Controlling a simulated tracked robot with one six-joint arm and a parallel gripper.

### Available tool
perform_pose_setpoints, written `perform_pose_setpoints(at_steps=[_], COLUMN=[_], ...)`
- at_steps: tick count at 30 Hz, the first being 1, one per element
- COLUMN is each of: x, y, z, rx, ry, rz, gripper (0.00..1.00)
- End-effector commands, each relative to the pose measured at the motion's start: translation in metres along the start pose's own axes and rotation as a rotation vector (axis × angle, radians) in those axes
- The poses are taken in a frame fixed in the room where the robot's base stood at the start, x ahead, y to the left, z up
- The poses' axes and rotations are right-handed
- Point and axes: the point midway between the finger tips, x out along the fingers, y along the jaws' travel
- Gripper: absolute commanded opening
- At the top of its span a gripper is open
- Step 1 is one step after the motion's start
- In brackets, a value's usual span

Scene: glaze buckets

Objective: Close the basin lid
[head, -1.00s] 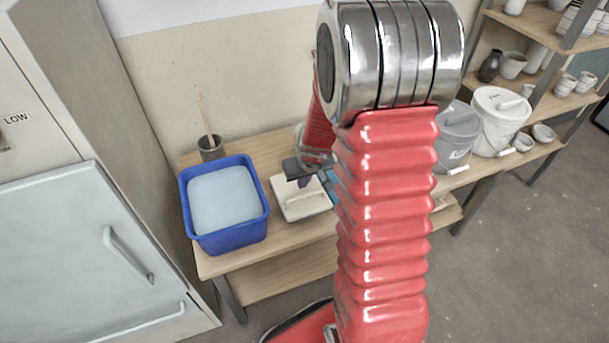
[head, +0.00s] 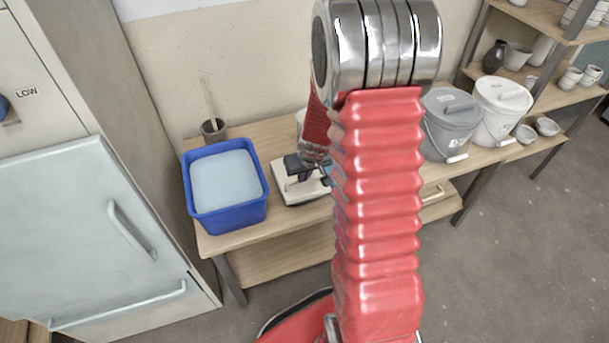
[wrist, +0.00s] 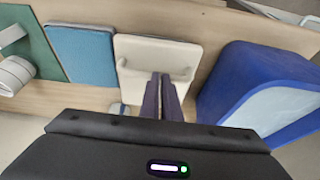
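The basin is a blue tub (head: 228,217) of pale liquid, open at the top, at the left end of the wooden table; it also shows at the right of the wrist view (wrist: 236,75). A cream square lid (head: 290,197) with a bar handle lies flat just right of the basin. In the wrist view the lid (wrist: 150,48) is ahead of my gripper (wrist: 160,78). The two dark fingers are close together, pointing at the lid near its handle. I see nothing held. Whether they touch the handle is unclear. My arm hides part of the table.
A brown cup with sticks (head: 213,131) stands behind the basin. A grey lidded bucket (head: 448,125) and a white lidded bucket (head: 500,107) stand to the right. A blue pad (wrist: 82,52) lies beside the lid. A pale cabinet (head: 90,230) stands left of the table.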

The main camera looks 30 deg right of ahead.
Motion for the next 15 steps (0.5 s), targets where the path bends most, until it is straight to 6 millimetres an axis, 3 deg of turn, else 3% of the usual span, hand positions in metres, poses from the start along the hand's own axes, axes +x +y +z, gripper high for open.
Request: perform_pose_setpoints(at_steps=[3,15], x=[0.000,-0.036], y=[0.000,0.001], z=[0.007,-0.015], rx=[0.001,-0.002], ry=[-0.017,0.000], rz=[-0.004,0.000], gripper=[0.00,0.00])
